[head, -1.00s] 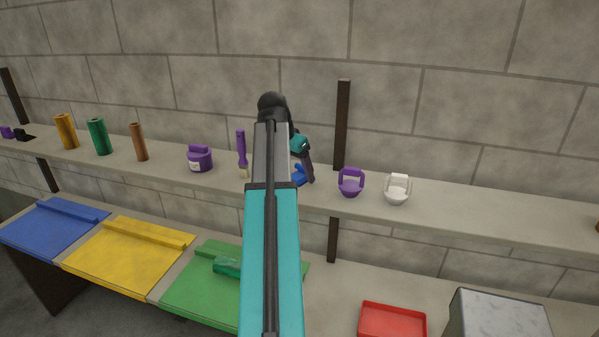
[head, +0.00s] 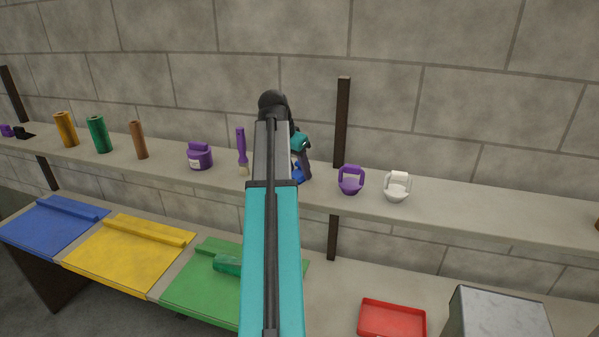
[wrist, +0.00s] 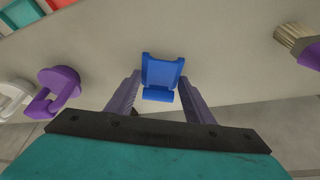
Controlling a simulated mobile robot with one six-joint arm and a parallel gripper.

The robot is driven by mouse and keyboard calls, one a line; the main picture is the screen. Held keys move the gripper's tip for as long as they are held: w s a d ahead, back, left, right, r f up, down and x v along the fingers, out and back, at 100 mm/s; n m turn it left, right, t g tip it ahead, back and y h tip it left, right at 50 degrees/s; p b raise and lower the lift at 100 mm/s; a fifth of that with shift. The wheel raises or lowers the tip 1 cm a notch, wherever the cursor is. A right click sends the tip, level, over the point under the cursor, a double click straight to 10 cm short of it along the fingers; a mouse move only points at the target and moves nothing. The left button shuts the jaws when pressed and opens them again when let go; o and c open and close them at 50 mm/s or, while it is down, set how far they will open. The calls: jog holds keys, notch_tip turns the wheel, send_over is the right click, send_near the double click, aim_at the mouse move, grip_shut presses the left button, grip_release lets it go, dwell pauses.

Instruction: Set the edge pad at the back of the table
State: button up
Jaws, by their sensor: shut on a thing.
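A small blue piece (wrist: 161,76) with a flat plate and a raised lip sits between the fingers of my gripper (wrist: 160,84) in the wrist view. I take it to be the edge pad, though its name cannot be read from its look. My gripper (head: 303,168) is shut on it over the long wall shelf (head: 460,212). In the head view only part of the blue piece (head: 298,173) shows, behind my arm. I cannot tell whether it touches the shelf. The table (head: 335,285) is below, its back part partly hidden under the shelf.
On the shelf, a purple-handled brush (head: 242,150) and purple jar (head: 200,157) stand left, and purple (head: 351,187) and white (head: 397,192) handled pieces right. A red tray (head: 392,320), grey block (head: 499,312) and blue, yellow and green mats (head: 190,290) occupy the table.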

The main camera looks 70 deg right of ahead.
aim_at(298, 174)
jog(key=shift+r, duration=0.1)
jog(key=shift+r+p, duration=1)
jog(key=shift+r, duration=0.4)
jog(key=shift+s+a+r+p, duration=0.15)
jog(key=shift+a+r+p, duration=0.15)
jog(key=s+a+p, duration=0.1)
jog(key=s+a, duration=0.3)
jog(key=a, duration=0.2)
jog(key=s+a+r+p, duration=0.1)
jog(key=s+a+p, duration=0.1)
jog(key=s+a, duration=0.2)
jog(key=a, duration=0.2)
jog(key=shift+s+a+r, duration=0.2)
jog(key=shift+a, duration=0.2)
